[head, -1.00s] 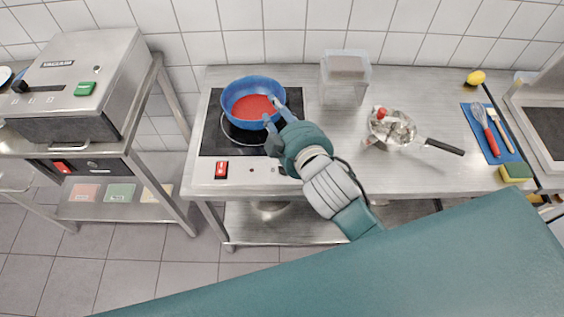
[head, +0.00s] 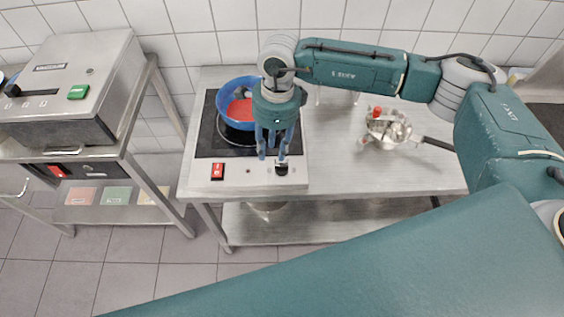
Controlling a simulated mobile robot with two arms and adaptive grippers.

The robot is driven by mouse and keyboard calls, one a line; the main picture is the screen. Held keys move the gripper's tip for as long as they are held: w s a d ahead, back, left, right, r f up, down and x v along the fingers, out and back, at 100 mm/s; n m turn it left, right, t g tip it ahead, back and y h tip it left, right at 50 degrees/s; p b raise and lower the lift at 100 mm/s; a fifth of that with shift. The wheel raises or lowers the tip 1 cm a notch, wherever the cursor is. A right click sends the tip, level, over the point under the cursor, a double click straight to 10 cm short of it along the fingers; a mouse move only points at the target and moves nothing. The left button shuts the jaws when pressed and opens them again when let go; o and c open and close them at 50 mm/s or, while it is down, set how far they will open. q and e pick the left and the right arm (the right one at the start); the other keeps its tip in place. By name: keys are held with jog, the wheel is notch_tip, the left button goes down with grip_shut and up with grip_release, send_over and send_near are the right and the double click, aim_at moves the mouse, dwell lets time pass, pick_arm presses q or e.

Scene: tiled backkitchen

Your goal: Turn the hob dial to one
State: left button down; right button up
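The hob (head: 209,141) has a black glass top and a pale front panel. A blue pot (head: 226,92) with red contents stands on it, partly hidden by my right arm. The hob dial (head: 281,170), small and dark, sits on the right of the front panel. A red switch (head: 217,172) is on the panel's left. My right gripper (head: 272,154) points down over the front of the hob, with its fingers apart and nothing seen between them. One fingertip is close to the dial; I cannot tell whether it touches. My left gripper is not in view.
The steel table (head: 340,180) carries a metal pan (head: 388,130) with a red-topped item in it, right of the hob. A clear container at the back is mostly hidden by my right arm. A steel appliance (head: 75,75) stands on a separate table at left.

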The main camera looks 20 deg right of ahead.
aim_at(282, 167)
jog(key=shift+h, duration=0.5)
jog(key=d+f+p, duration=0.1)
jog(key=f, duration=0.2)
jog(key=f+p, duration=0.1)
jog(key=f, duration=0.2)
jog(key=d+f+p, duration=0.1)
jog(key=f, duration=0.2)
jog(key=shift+w+d+f+p, duration=0.1)
jog(key=shift+w+d+p, duration=0.25)
jog(key=shift+p, duration=0.05)
jog(key=shift+f, duration=0.6)
grip_shut()
